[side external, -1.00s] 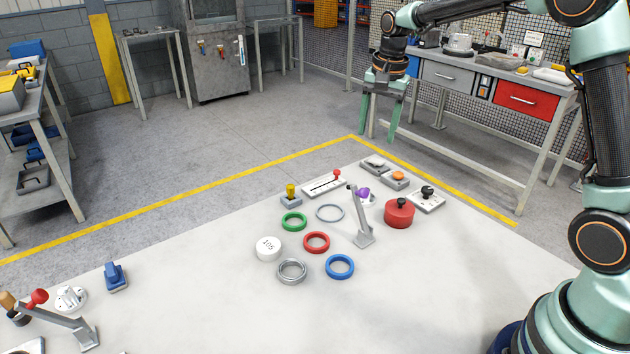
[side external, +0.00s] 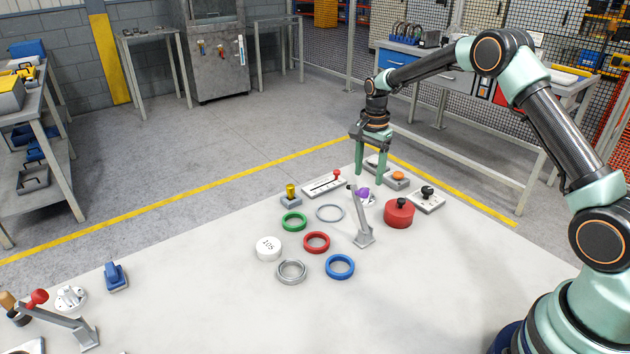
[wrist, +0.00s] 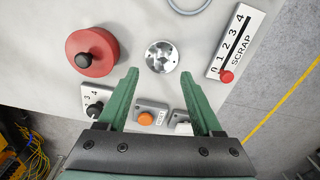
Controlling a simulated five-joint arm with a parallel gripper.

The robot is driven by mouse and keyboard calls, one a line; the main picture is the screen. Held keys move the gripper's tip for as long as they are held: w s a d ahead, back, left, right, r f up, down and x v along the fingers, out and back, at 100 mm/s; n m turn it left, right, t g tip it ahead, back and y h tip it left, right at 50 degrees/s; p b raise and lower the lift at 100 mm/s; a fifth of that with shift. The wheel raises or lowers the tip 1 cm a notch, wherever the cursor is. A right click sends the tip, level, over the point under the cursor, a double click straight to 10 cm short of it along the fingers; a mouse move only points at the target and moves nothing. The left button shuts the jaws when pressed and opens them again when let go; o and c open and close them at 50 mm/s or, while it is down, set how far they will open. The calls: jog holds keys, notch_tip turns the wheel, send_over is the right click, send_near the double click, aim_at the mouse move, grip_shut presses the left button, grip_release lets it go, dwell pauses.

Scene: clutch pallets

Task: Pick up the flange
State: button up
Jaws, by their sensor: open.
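The flange appears to be the round silver disc with holes (wrist: 162,57) in the wrist view, lying flat on the white table top. In the side view only part of this pale disc (side external: 369,201) shows, behind a lever with a purple knob (side external: 362,192). My gripper (side external: 371,180) is open and empty, with its fingers pointing down at the table's far end, near the disc. In the wrist view the disc lies just beyond my fingertips (wrist: 158,74), roughly centred between them. The fingers do not surround it.
A red cylinder with black knob (side external: 399,214) stands beside the disc. A scrap slider (side external: 325,185) lies on its other side. An orange button box (side external: 397,178) sits near my fingers.

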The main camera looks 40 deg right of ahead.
jog(key=shift+w+f, duration=0.2)
jog(key=shift+f, duration=2.45)
grip_shut()
